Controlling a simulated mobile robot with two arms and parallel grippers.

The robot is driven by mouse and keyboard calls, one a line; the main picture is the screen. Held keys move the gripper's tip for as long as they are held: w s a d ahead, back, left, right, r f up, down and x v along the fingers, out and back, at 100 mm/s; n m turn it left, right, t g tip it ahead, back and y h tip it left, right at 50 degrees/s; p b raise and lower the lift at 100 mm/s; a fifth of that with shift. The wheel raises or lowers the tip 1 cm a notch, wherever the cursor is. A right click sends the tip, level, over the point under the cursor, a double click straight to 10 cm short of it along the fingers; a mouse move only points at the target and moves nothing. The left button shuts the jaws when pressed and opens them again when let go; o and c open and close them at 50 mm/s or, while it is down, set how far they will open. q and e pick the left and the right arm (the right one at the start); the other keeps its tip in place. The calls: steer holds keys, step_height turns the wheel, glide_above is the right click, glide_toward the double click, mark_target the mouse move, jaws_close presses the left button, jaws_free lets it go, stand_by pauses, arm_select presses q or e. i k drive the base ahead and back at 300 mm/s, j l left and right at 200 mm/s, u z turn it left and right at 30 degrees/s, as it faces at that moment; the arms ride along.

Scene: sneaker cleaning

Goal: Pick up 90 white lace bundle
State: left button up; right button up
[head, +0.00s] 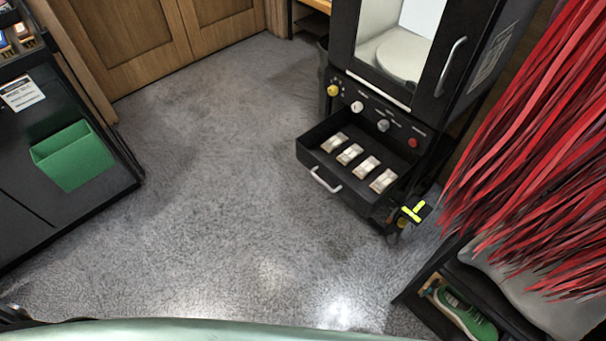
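Several small white lace bundles with pale bands lie in a row in an open black drawer (317,160) of the cabinet. One bundle (334,142) is at the back left, then another (350,154), another (367,167), and the last (383,181) is at the front right. They lie apart from each other. Any length marking on them is too small to read, so I cannot tell which is the 90. Neither of my grippers can be made out in the head view.
The drawer has a silver handle (325,180). The black cabinet (395,70) has knobs and a glass door above it. Red strips (530,150) hang at the right above a shelf with a green sneaker (465,315). A green bin (72,156) is at left. The grey floor (220,170) between is clear.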

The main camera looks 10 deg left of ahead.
mark_target(335, 142)
steer(key=z, duration=0.45)
steer(key=l+z, duration=0.1)
steer(key=z, duration=0.85)
steer(key=l+z, duration=0.1)
steer(key=z, duration=1.3)
steer(key=i+z, duration=0.1)
steer(key=z, duration=0.85)
steer(key=i, duration=0.65)
steer(key=i+j+z, duration=0.15)
steer(key=i, duration=0.45)
steer(key=u, duration=0.45)
steer(key=k+j+u, duration=0.1)
steer(key=u, duration=0.35)
steer(key=k+j+u, duration=0.1)
steer(key=u, duration=0.35)
steer(key=k+j+u, duration=0.2)
steer(key=j+u, duration=0.2)
steer(key=j, duration=0.35)
steer(key=j+u, duration=0.35)
steer(key=j, duration=0.4)
steer(key=j+u, duration=0.4)
steer(key=j, duration=0.4)
steer(key=i+j, duration=0.1)
steer(key=j, duration=1.65)
